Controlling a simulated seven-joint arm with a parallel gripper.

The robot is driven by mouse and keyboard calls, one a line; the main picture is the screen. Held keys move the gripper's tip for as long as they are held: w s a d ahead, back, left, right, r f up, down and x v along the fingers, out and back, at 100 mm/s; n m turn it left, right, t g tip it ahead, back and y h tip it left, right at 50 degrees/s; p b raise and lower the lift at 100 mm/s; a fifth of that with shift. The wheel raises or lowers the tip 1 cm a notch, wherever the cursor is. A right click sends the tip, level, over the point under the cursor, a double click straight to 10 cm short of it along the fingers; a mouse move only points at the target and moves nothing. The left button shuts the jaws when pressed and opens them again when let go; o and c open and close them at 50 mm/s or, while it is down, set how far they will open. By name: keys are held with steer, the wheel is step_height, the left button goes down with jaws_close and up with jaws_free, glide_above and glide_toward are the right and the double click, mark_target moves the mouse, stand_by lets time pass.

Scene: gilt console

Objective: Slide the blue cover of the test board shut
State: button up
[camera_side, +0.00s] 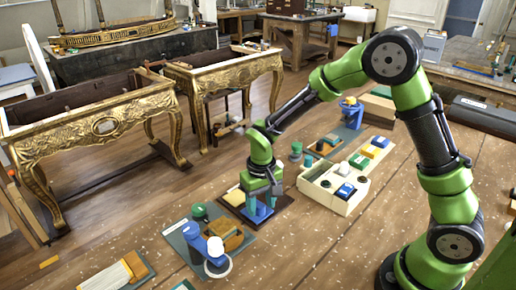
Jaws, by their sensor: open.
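My gripper (261,204) points down over a dark brown board (284,204) near the middle of the side view. A yellow pad (235,197) lies on the same board, left of the fingers. The blue part may be the blue cover, but the gripper hides much of it, and I cannot tell how far it stands open.
A cream box (325,199) with coloured blocks stands right of the gripper. A grey board (187,236) with a blue post and white ring lies front left. Another board (352,113) with a blue wheel lies behind. Gilt consoles (100,127) stand at back left.

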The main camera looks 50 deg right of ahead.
jaws_close()
steer(key=shift+w, duration=0.1)
steer(key=w, duration=0.8)
steer(key=shift+w, duration=0.4)
jaws_free()
steer(key=shift+r, duration=0.1)
